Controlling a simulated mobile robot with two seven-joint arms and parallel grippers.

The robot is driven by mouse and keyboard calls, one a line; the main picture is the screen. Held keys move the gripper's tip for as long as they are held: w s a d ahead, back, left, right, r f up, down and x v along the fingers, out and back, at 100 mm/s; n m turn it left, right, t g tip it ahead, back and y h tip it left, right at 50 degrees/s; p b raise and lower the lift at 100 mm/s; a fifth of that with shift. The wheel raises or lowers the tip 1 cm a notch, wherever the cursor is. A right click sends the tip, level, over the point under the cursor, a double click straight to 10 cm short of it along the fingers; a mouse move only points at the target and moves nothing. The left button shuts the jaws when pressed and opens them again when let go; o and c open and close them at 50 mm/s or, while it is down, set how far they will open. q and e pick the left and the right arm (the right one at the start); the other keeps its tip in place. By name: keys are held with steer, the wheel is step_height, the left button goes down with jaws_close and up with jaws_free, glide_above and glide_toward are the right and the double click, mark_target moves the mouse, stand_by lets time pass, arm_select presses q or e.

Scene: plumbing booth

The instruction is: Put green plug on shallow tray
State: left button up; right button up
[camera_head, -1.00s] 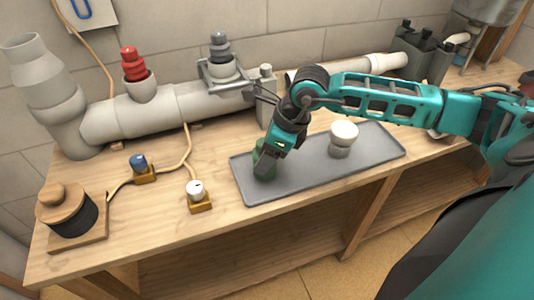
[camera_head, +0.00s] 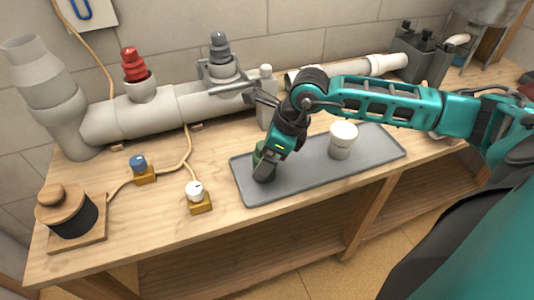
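The green plug (camera_head: 259,154) stands at the left end of the shallow tray (camera_head: 305,176), partly hidden by my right gripper. My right gripper (camera_head: 264,172) reaches down over the tray's left end, its fingers at the plug. Whether the fingers are closed on it or just beside it is hard to see. The shallow tray is grey and low-rimmed and lies on the wooden bench. A white plug (camera_head: 343,140) stands on the tray's right half. My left gripper is not in view.
Behind the tray runs a grey pipe (camera_head: 150,115) with a red plug (camera_head: 134,65) and a grey plug (camera_head: 219,48) in its openings. Blue (camera_head: 138,162) and white (camera_head: 194,189) knobs on brass bases and a cord spool (camera_head: 67,213) stand left. Bare bench (camera_head: 160,228) lies in front.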

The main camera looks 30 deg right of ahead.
steer(key=v, duration=1.2)
steer(key=shift+p, duration=0.3)
steer(key=shift+r, duration=0.1)
steer(key=shift+a, duration=0.1)
